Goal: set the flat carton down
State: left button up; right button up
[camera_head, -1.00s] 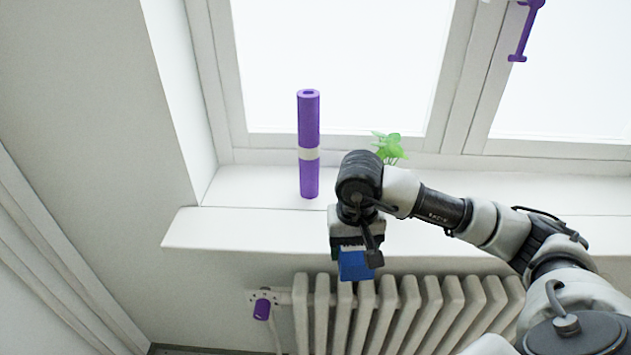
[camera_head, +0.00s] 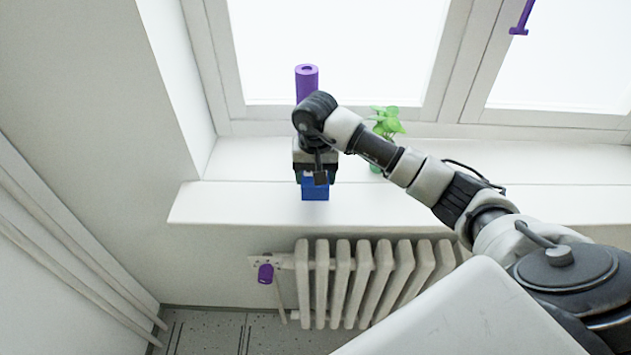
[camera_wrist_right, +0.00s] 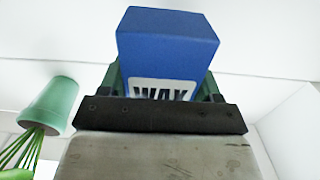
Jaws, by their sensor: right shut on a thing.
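The flat carton is a blue box (camera_head: 315,188) with a white label reading "WAX" or similar, partly hidden, in the right wrist view (camera_wrist_right: 165,45). My right gripper (camera_head: 316,174) is shut on it, and its fingers show on both sides of the box in the wrist view (camera_wrist_right: 165,85). In the head view the carton is in front of the white windowsill (camera_head: 400,200), over its left part. I cannot tell whether it touches the sill. My left gripper is not in view.
A purple roll (camera_head: 307,80) stands on the sill right behind my right gripper, mostly hidden. A green plant (camera_head: 386,122) in a green pot (camera_wrist_right: 52,105) stands to the right. A radiator (camera_head: 360,280) is below. The sill's left end is clear.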

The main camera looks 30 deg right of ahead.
notch_tip(320, 180, down, 3)
jog(key=shift+f+p, duration=0.1)
jog(key=shift+p, duration=0.7)
jog(key=shift+f, duration=0.4)
jog(key=shift+f, duration=0.1)
jog(key=o, duration=1.1)
